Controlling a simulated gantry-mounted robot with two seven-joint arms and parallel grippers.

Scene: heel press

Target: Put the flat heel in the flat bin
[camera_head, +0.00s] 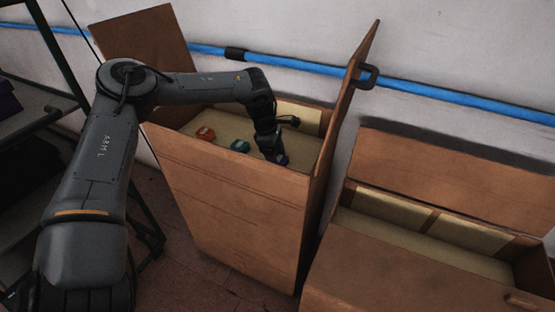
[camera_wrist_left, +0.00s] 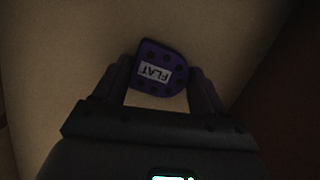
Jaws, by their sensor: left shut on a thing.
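The flat heel (camera_wrist_left: 158,67) is a dark purple D-shaped piece with a white label reading FLAT in the left wrist view. It sits between the two fingers of my left gripper (camera_wrist_left: 160,88), which is shut on it. In the head view my left gripper (camera_head: 277,156) reaches down into the open wooden box in the middle, and the purple heel (camera_head: 283,160) shows at its tip. I cannot tell whether the heel touches the box floor. No bin marked flat is readable. My right gripper is not in view.
An orange-red heel (camera_head: 205,134) and a green heel (camera_head: 240,146) lie in the middle wooden box (camera_head: 235,205). Its right lid (camera_head: 342,120) stands upright. A second open box (camera_head: 420,285) with pale compartments is at the right. A blue pipe (camera_head: 440,94) runs along the wall.

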